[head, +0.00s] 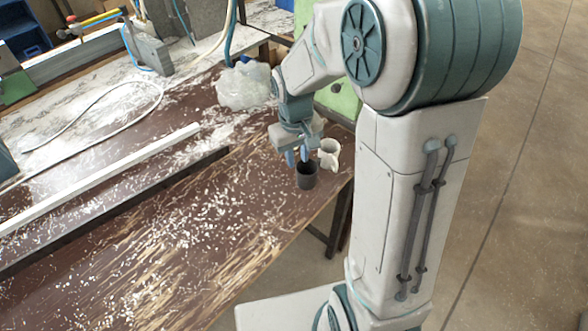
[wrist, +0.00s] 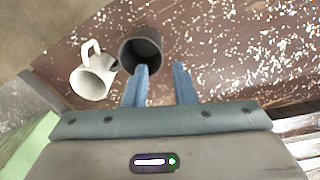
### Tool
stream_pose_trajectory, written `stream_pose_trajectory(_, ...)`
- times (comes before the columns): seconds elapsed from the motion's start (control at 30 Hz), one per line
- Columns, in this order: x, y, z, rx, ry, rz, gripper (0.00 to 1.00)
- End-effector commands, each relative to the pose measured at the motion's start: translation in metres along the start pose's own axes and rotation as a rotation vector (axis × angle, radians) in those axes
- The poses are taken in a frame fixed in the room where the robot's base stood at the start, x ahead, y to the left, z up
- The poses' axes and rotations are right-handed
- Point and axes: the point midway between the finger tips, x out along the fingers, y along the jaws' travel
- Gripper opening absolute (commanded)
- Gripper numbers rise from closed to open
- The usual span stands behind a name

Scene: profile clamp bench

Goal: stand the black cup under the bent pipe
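The black cup (head: 306,177) stands upright on the brown bench near its right end. In the wrist view the black cup (wrist: 140,50) shows its open mouth, just beyond the fingertips. My gripper (head: 298,157) is low over the bench, right beside the cup. I cannot clearly pick out the bent pipe; a curved blue tube (head: 231,38) rises at the back of the bench.
A white mug (head: 329,153) stands close beside the black cup; it also shows in the wrist view (wrist: 92,78). A crumpled clear plastic bag (head: 243,87) lies behind. A long white profile (head: 110,177) crosses the bench (head: 200,235). Pale shavings litter the open front area.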

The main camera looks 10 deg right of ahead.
Motion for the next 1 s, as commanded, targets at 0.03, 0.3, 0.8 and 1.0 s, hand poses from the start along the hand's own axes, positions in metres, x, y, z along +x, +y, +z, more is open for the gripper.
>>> stream_pose_trajectory(0.03,-0.009,0.0,0.0,0.0,0.004,0.001,0.24)
stream_pose_trajectory(0.3,-0.035,0.0,0.004,0.004,0.006,0.002,0.24)
stream_pose_trajectory(0.8,-0.097,0.003,0.117,0.186,0.188,0.002,0.24)
stream_pose_trajectory(1.0,-0.101,-0.004,0.148,0.234,0.239,-0.009,0.24)
